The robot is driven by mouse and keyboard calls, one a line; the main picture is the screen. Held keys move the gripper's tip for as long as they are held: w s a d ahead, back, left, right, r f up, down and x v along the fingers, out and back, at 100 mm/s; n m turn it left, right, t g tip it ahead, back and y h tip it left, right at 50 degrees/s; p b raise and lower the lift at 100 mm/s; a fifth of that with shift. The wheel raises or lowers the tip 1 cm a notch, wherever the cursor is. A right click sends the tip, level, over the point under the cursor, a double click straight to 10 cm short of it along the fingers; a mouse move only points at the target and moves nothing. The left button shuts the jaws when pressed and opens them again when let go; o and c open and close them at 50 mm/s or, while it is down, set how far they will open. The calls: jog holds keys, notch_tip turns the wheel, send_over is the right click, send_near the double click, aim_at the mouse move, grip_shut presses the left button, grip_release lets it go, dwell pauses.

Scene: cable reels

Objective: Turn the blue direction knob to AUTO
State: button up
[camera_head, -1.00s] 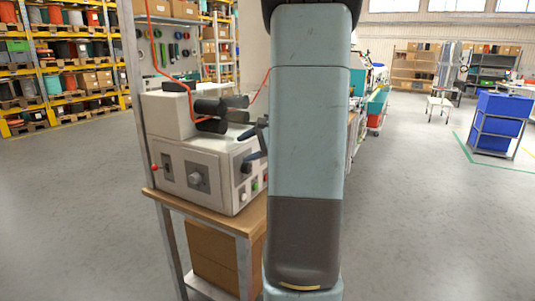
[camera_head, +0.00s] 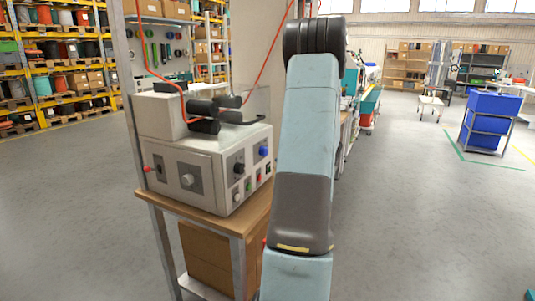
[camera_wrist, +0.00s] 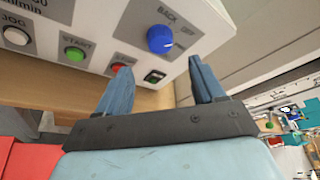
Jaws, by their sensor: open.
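The blue direction knob (camera_head: 264,152) is on the upper right of the machine's front panel. In the wrist view the blue knob (camera_wrist: 160,39) is just beyond my fingertips, with a pale pointer mark toward its lower right. The words BACK and OFF show beside it; AUTO is not readable. My gripper (camera_wrist: 160,65) is open, one finger on each side of the view, and empty. The knob appears between and ahead of the fingers, not touched. In the head view my arm hides the gripper.
The machine (camera_head: 180,150) stands on a wooden-topped bench (camera_head: 222,221). An orange cable runs above it. Open floor lies to the right.

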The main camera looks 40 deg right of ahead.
aim_at(266, 152)
jog(key=x, duration=0.9)
jog(key=shift+c, duration=0.3)
jog(key=shift+f, duration=0.1)
jog(key=c, duration=1)
